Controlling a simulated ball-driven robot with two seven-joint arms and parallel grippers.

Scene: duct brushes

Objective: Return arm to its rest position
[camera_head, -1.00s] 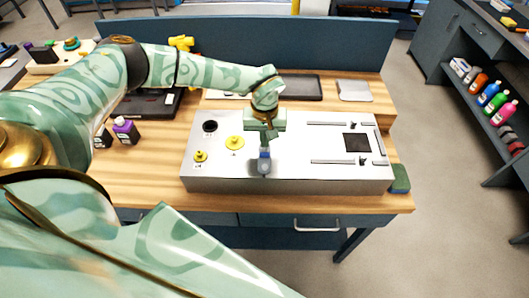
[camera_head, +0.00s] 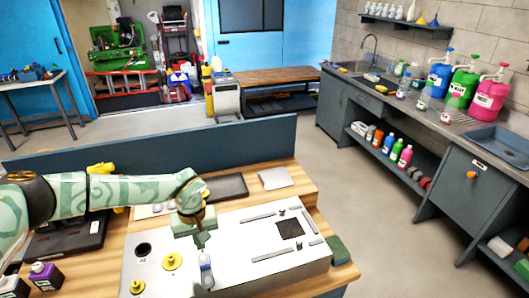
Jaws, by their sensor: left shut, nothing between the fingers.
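My left arm comes in from the left, and its green and gold left gripper (camera_head: 200,241) hangs over the white panel box (camera_head: 239,263) on the workbench. The gripper is shut and holds nothing. A small blue and white piece (camera_head: 206,272) stands on the box just in front of the fingertips; I cannot tell whether they touch. Yellow round caps (camera_head: 173,261) and a black round hole (camera_head: 143,249) are on the box's left part. Rails and a dark square opening (camera_head: 289,229) are on its right part. My right gripper is not in view.
A dark tray (camera_head: 227,186) and a grey plate (camera_head: 275,178) lie behind the box. A purple-capped bottle (camera_head: 46,276) is at lower left. A blue back panel (camera_head: 170,152) edges the bench. The floor to the right is clear.

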